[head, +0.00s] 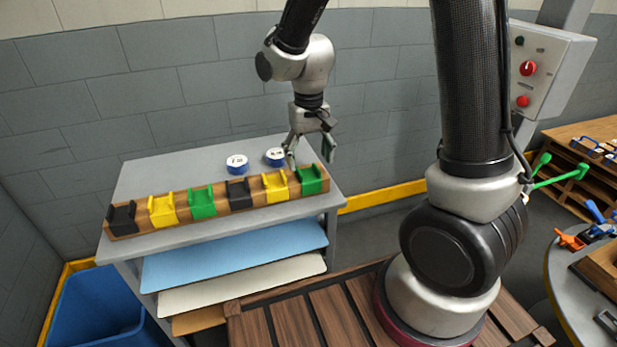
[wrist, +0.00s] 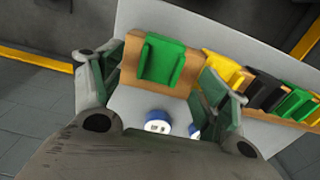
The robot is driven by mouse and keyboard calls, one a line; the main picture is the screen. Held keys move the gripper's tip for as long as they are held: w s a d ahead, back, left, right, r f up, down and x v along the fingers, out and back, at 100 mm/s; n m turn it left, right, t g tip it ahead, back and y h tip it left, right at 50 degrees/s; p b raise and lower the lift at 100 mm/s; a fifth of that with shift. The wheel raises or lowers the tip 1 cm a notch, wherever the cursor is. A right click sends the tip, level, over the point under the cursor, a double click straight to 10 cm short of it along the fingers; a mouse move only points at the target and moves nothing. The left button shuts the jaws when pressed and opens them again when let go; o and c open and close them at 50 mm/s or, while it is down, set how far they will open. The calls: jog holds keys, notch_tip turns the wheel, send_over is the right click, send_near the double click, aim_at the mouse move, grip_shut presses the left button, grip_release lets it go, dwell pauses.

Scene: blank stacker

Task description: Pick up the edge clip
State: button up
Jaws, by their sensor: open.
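Several U-shaped clips in black, yellow and green sit in a row on a wooden strip (head: 165,222) along the front of a grey shelf unit. The green clip (head: 310,180) at the right end of the row is closest to my gripper (head: 309,154). My gripper is open and empty, pointing down above and just behind that clip. In the wrist view, this green clip (wrist: 163,62) shows ahead between the two spread fingers (wrist: 160,72), apart from both. I cannot tell which clip the task names.
Blue and cream sheets (head: 240,253) fill the shelves below. A blue bin (head: 95,305) stands at lower left. The wall is close behind.

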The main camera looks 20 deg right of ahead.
aim_at(309, 176)
notch_tip(309, 176, down, 4)
jog(key=shift+s+a+r, duration=0.1)
jog(key=shift+r, duration=0.15)
jog(key=shift+c, duration=0.4)
jog(key=c, duration=1)
jog(key=shift+o, duration=0.2)
